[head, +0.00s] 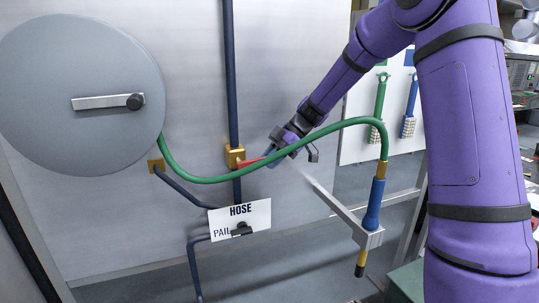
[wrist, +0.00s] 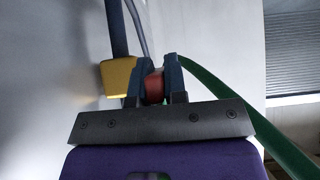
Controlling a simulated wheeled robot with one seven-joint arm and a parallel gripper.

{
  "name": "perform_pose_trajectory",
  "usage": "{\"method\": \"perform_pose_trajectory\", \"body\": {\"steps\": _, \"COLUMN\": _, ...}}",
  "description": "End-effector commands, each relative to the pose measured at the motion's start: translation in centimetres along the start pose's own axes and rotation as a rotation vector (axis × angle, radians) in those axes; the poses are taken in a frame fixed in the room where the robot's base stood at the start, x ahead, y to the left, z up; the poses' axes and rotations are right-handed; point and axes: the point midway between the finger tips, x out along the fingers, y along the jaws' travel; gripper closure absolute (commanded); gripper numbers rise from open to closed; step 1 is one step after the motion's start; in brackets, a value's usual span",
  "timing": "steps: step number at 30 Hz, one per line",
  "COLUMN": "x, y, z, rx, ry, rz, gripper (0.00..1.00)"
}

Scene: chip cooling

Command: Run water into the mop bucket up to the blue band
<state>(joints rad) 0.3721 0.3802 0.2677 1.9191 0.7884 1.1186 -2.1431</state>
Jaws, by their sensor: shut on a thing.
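My gripper (head: 276,156) is at the wall pipe, shut on the red lever (head: 249,162) of a brass valve (head: 235,156). In the wrist view the red lever (wrist: 154,86) sits between my two dark blue fingers, with the brass valve body (wrist: 117,77) just left of them. A green hose (head: 335,126) loops in front of my gripper to a blue nozzle (head: 374,203) with a yellow tip, hanging in a metal bracket (head: 345,215). A sign (head: 240,219) reads HOSE and PAIL, with a dark knob over it. I cannot make out the mop bucket, its blue band or any water.
A large grey disc (head: 75,90) with a handle stands out from the wall at left. Green and blue brushes (head: 380,98) hang on a white board behind. A green object (head: 408,282) shows at the bottom right, partly hidden by my arm.

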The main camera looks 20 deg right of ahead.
Motion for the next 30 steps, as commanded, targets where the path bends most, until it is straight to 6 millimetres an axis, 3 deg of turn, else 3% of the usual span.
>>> {"method": "perform_pose_trajectory", "body": {"steps": 21, "x": 0.49, "y": -0.01, "z": 0.57, "rx": 0.0, "ry": 0.082, "rz": 0.0, "gripper": 1.0}}
{"method": "perform_pose_trajectory", "body": {"steps": 22, "x": 0.49, "y": -0.01, "z": 0.57, "rx": 0.001, "ry": 0.082, "rz": -0.001, "gripper": 0.85}}
{"method": "perform_pose_trajectory", "body": {"steps": 25, "x": 0.49, "y": -0.01, "z": 0.57, "rx": 0.001, "ry": 0.081, "rz": -0.001, "gripper": 0.62}}
{"method": "perform_pose_trajectory", "body": {"steps": 30, "x": 0.49, "y": -0.01, "z": 0.54, "rx": 0.0, "ry": 0.081, "rz": -0.001, "gripper": 0.62}}
